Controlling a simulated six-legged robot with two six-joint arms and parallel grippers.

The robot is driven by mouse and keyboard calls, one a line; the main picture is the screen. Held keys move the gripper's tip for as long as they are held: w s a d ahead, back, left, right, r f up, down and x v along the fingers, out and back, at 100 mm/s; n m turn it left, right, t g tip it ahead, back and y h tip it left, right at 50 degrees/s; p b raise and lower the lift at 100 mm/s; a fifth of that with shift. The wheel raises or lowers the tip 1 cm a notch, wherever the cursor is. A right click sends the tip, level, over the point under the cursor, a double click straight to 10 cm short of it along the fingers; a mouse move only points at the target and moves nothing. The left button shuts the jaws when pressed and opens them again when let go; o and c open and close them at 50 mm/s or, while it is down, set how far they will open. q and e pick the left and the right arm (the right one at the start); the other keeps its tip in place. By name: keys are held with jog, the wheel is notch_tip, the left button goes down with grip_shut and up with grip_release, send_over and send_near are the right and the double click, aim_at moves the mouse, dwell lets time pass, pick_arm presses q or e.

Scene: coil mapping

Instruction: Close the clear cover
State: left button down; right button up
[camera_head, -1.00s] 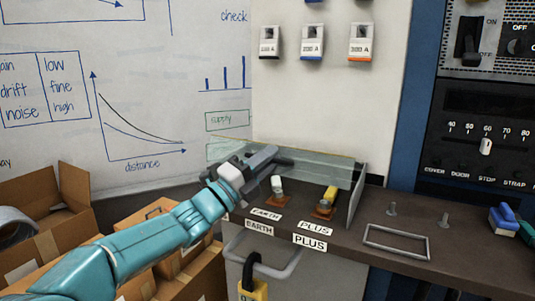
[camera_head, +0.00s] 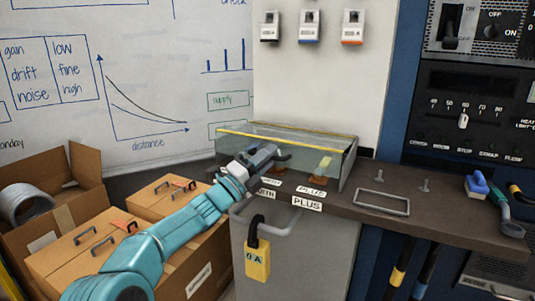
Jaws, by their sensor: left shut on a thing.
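The clear cover (camera_head: 305,146) is a see-through box with a yellow-edged top, on the bench over the EARTH and PLUS terminals. Its front pane now stands before the orange-based PLUS terminal (camera_head: 323,168), which shows dimly through it. My left gripper (camera_head: 277,157) is at the front of the cover, left of its middle, and is shut on it; the exact grip point is hard to make out. The gripper and arm hide much of the EARTH terminal side. The PLUS labels (camera_head: 307,203) show below the cover. My right gripper is not in view.
A grey handle with a yellow padlock (camera_head: 257,262) hangs on the cabinet front below. Two bolts and a metal frame (camera_head: 381,202) are on the bench to the right, then a blue-handled tool (camera_head: 477,184). Cardboard boxes (camera_head: 75,235) stand at the left.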

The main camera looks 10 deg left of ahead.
pick_arm(q)
jog(key=shift+f, duration=0.55)
jog(key=c, duration=1.4)
grip_release()
jog(key=shift+r, duration=0.1)
jog(key=shift+c, duration=0.2)
jog(key=shift+a, duration=0.1)
jog(key=shift+a+f, duration=0.15)
jog(key=shift+f, duration=0.25)
jog(key=r+v, duration=0.1)
jog(key=v, duration=1.4)
jog(key=shift+s+a, duration=0.3)
jog(key=shift+s, duration=0.2)
